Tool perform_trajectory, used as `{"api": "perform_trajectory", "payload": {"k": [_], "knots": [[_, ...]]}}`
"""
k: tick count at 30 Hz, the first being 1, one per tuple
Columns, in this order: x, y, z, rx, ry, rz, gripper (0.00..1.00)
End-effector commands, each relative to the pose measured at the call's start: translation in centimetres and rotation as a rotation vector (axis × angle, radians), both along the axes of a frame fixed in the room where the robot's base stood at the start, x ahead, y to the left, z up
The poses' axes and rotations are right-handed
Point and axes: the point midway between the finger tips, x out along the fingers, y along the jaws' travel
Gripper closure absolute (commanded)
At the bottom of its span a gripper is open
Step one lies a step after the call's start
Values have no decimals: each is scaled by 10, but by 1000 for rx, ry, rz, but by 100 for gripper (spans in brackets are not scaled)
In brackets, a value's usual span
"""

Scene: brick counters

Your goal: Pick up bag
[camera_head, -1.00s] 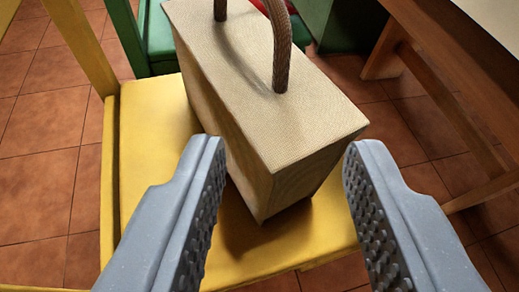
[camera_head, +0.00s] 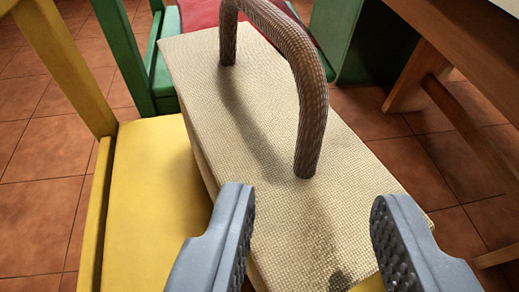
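The bag (camera_head: 265,130) is a beige, woven-looking block with a brown arched handle (camera_head: 312,105) on top. It stands on a yellow chair seat (camera_head: 150,205) in the middle of the view. My gripper (camera_head: 312,210) is open, with one grey finger on each side of the picture's lower middle. The fingers appear over the near part of the bag, short of the handle, and hold nothing. The handle rises beyond the fingertips, between them in the picture.
A green chair (camera_head: 128,50) with a red item (camera_head: 200,12) stands behind the bag. A wooden table (camera_head: 450,50) with a slanted leg is at the right. A yellow chair post (camera_head: 72,70) rises at the left. Tiled floor (camera_head: 40,190) shows around.

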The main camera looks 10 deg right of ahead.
Motion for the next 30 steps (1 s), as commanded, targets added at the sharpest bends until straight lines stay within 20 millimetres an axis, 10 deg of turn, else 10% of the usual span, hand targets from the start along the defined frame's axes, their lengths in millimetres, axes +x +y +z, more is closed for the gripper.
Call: {"api": "perform_trajectory", "payload": {"k": [30], "knots": [[53,-16,-28,-1,-2,0,65]]}}
